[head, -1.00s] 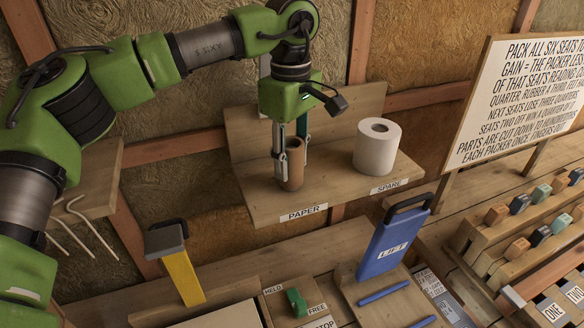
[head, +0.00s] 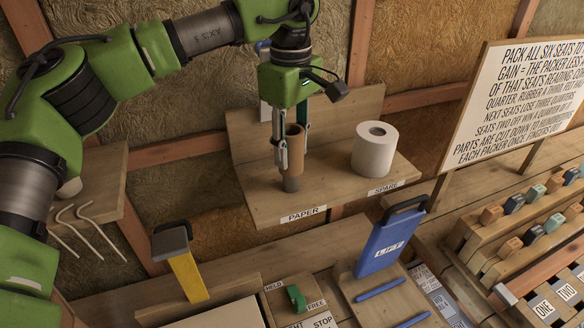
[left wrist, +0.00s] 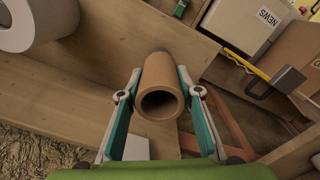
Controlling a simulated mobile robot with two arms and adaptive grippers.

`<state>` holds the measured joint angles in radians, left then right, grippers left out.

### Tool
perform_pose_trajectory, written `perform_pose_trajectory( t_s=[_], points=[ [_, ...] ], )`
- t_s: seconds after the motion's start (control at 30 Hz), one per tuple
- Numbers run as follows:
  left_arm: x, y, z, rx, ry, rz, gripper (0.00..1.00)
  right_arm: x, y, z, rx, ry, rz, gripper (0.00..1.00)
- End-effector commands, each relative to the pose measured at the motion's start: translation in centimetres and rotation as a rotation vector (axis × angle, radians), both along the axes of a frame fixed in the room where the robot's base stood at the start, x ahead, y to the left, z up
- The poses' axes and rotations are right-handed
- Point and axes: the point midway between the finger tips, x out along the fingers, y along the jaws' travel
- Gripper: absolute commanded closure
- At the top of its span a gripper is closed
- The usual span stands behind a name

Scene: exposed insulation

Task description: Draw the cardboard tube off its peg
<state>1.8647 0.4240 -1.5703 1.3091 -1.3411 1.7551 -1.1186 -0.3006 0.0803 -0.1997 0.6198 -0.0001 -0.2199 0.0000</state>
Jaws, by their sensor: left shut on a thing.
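The brown cardboard tube (head: 297,155) stands upright on the wooden shelf above the PAPER label. My left gripper (head: 288,152) comes from above and is shut on the tube, one finger on each side. In the left wrist view the tube (left wrist: 163,74) sits between the two fingertips, its open, hollow end towards the camera. My right gripper is not in view.
A white paper roll (head: 374,150) stands to the right on the same shelf (head: 330,195), by the SPARE label. Below are a blue LIFT plate (head: 390,243) and a yellow-handled tool (head: 188,276). A lettered board (head: 515,100) stands at the right. Space above the roll is clear.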

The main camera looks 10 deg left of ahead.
Motion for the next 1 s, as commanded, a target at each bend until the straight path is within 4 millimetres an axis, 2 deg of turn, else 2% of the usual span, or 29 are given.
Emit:
perform_pose_trajectory(
  t_s=[1.0],
  points=[
    [0.0,0.0,5.3,0.000,0.000,0.000,0.94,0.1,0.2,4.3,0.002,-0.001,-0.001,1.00]
  ],
)
